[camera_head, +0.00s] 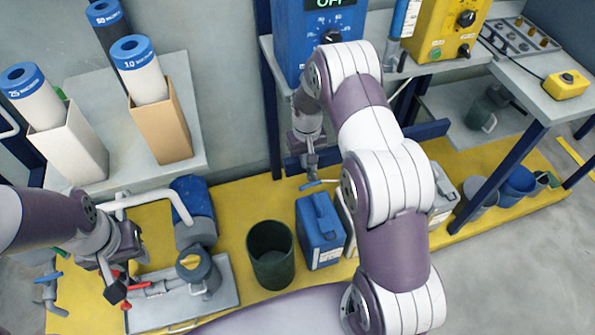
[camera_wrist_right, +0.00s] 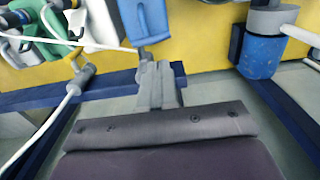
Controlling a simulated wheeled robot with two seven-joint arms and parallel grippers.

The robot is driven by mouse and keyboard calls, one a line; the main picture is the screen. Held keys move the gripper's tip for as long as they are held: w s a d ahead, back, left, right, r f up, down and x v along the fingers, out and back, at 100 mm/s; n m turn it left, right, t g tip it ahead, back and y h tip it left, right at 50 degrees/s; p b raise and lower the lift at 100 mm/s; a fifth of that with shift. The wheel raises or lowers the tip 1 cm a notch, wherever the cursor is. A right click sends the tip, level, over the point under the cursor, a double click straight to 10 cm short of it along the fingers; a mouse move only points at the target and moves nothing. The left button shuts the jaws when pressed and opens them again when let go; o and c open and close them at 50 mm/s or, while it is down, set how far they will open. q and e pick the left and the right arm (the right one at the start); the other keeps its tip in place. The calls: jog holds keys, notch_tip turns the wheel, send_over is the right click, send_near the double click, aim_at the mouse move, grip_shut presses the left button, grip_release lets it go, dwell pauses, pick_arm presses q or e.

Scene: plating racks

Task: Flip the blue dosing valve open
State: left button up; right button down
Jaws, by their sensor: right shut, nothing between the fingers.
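A small blue valve lever (camera_head: 313,185) shows just below my right gripper (camera_head: 311,172) in the head view. A second blue lever (camera_head: 48,277) is on a pipe at the far left.
A blue canister (camera_head: 318,240) and a dark green bucket (camera_head: 270,270) stand on the yellow platform (camera_head: 240,205) below the right gripper. A blue-and-grey pump (camera_head: 193,210) is near the left arm. A blue control box (camera_head: 300,45) stands behind the right arm.

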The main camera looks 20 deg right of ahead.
aim_at(305, 185)
notch_tip(305, 185, down, 10)
jog(key=shift+b, duration=1.25)
